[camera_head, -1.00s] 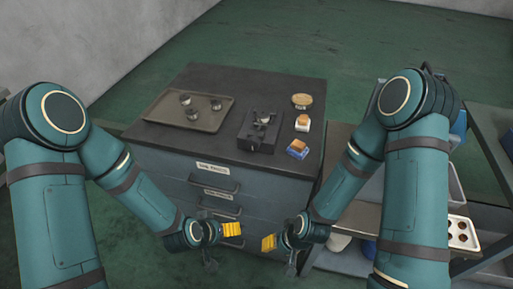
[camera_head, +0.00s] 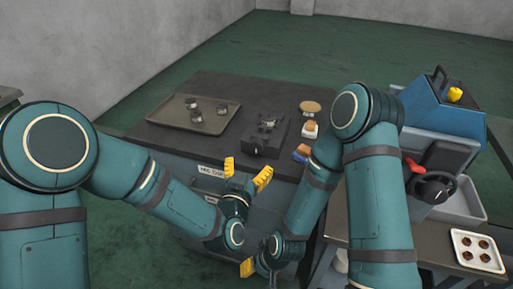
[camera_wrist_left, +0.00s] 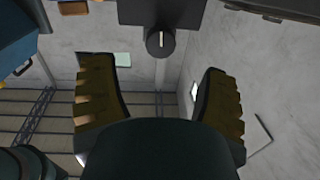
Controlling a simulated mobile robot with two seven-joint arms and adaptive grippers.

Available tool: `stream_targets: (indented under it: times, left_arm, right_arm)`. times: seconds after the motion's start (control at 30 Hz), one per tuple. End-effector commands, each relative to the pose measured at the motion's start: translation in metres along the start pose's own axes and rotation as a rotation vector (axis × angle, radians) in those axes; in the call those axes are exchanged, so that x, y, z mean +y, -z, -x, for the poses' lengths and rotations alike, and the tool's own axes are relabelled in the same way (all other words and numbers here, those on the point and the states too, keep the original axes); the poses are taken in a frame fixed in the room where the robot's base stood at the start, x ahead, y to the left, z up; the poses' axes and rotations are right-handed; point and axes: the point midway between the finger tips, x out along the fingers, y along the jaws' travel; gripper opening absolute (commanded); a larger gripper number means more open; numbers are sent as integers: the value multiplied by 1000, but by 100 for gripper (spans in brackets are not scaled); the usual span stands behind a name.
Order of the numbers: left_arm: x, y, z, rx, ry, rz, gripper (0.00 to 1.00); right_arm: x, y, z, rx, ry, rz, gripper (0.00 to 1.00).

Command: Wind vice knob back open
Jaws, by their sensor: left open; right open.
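The dark vice (camera_head: 264,136) sits on the dark cabinet top, near its front edge. In the left wrist view its round black knob (camera_wrist_left: 160,42) with a pale line shows beneath a dark block, ahead of the fingertips. My left gripper (camera_head: 247,171) is open and empty, its yellow fingers pointing up just in front of the cabinet and below the vice. In the left wrist view the fingers (camera_wrist_left: 155,72) stand wide apart, and the knob lies beyond them, untouched. My right gripper (camera_head: 250,268) is low in front of the cabinet, partly hidden by its own arm.
A tray (camera_head: 160,118) with several small metal parts lies left of the vice. A round tan-topped item (camera_head: 310,107) and small blocks (camera_head: 310,130) stand to its right. A blue machine (camera_head: 440,105) and a white tray (camera_head: 478,262) are at the right.

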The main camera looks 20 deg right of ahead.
Motion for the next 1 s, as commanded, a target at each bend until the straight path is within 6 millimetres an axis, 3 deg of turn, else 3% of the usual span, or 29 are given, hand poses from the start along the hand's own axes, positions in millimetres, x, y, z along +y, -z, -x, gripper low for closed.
stream_targets:
  times: [0.2,0.4,0.87,1.0]
  left_arm:
    - [0,-2,-43,0,1,1,75]
    - [0,-2,-70,-2,0,1,75]
    - [0,-1,-81,-2,-1,1,75]
    - [0,-1,-81,-2,-1,1,30]
  right_arm:
    - [1,0,-3,1,0,0,47]
    - [2,0,-5,2,0,0,47]
    - [2,0,-5,3,0,0,47]
    - [2,0,-5,2,0,0,47]
